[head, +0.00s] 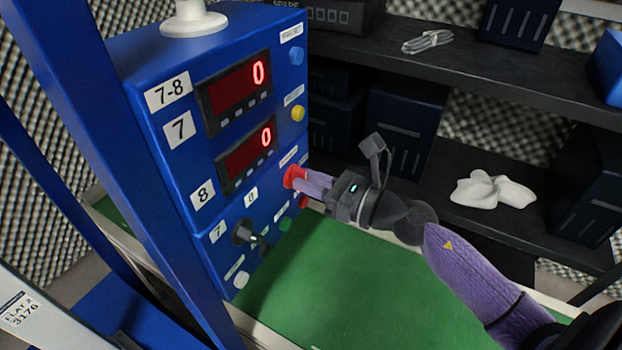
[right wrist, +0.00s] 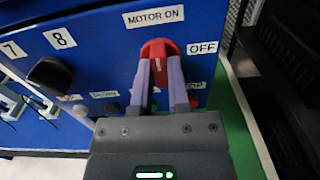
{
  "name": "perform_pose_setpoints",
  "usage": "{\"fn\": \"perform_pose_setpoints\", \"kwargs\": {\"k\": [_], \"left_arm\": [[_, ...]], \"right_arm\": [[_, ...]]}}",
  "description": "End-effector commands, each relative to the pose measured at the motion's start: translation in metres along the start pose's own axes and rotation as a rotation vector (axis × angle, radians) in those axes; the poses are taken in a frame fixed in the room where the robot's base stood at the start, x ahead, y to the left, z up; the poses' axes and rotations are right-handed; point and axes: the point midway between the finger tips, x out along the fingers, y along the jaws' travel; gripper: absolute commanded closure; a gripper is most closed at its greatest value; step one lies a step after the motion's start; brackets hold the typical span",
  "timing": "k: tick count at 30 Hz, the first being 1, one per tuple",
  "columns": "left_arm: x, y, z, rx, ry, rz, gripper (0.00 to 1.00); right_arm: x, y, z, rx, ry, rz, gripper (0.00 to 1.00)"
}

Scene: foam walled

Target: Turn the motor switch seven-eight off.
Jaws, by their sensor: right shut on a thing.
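The blue control cabinet (head: 150,60) carries a label 7-8 (head: 168,92) at its upper left. Its red rotary switch (head: 293,176) is low on the right side of the panel. In the right wrist view the red switch (right wrist: 158,50) sits under a MOTOR ON label (right wrist: 154,16), with an OFF label (right wrist: 203,48) to its right. Its white mark looks roughly upright, toward MOTOR ON. My right gripper (head: 308,184) has its purple fingers on either side of the switch, shut on it. The fingers hide part of the switch's lower half. My left gripper is not in view.
Two red displays (head: 238,88) each read 0. A black selector knob (head: 244,232) sits left of the red switch. Yellow (head: 298,113) and blue (head: 297,56) buttons are above. A green surface (head: 330,290) lies below, and a dark shelf (head: 480,75) stands behind.

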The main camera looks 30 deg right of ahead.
Motion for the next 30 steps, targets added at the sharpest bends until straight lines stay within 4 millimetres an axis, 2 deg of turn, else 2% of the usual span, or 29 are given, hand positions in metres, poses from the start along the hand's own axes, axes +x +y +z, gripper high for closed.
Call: {"fn": "perform_pose_setpoints", "kwargs": {"k": [8,21,30], "left_arm": [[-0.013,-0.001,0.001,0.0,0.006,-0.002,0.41],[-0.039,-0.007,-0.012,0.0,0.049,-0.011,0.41],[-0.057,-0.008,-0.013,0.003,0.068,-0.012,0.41]], "right_arm": [[0.0,-0.001,0.003,0.155,-0.001,-0.001,1.0],[0.0,-0.002,0.003,0.568,0.0,-0.001,1.0],[0.0,-0.003,0.002,0.854,-0.002,-0.001,1.0]]}}
